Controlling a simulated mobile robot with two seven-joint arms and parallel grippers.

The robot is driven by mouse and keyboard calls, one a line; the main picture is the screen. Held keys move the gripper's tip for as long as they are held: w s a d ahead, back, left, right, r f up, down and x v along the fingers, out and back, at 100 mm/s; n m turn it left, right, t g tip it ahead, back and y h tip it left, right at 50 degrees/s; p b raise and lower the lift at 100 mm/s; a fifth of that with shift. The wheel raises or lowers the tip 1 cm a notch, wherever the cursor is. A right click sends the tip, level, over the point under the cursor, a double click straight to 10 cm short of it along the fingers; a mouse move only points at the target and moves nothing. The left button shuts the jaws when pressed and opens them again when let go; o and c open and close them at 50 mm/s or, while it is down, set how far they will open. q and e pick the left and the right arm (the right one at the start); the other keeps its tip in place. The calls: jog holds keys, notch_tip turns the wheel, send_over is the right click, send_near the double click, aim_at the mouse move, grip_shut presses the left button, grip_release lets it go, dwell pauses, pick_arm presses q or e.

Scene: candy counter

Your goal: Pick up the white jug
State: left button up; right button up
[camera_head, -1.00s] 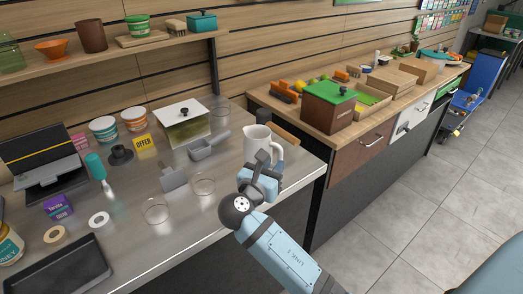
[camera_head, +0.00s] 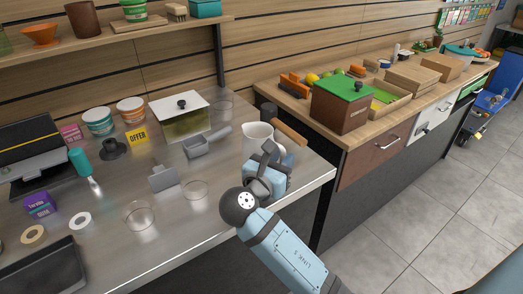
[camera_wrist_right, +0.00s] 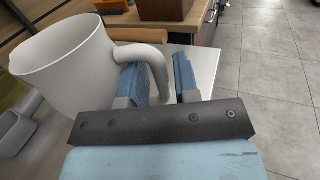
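The white jug (camera_head: 257,135) stands upright near the right end of the steel counter (camera_head: 225,172). In the right wrist view the jug (camera_wrist_right: 72,75) fills the left side, its open mouth and handle showing. My right gripper (camera_head: 270,165) is at the jug's near right side and partly hides it in the head view. In the right wrist view my right gripper (camera_wrist_right: 160,80) is open. The jug's handle reaches in between its two fingers, with a gap to the right finger. Contact with the left finger is unclear. My left gripper is not in view.
A lidded glass box (camera_head: 180,118) stands further back. A green-lidded brown box (camera_head: 341,104) is on the wooden counter to the right.

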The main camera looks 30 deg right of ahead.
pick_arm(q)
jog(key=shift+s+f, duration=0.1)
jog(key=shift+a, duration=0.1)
pick_arm(e)
jog(key=shift+r, duration=0.1)
grip_shut()
jog(key=shift+r, duration=0.1)
jog(key=shift+r+p, duration=0.4)
jog(key=shift+p, duration=0.3)
pick_arm(q)
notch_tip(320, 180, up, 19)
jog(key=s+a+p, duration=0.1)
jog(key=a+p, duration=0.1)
jog(key=p, duration=2.1)
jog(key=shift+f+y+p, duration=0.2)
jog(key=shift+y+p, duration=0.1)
pick_arm(e)
notch_tip(320, 180, up, 19)
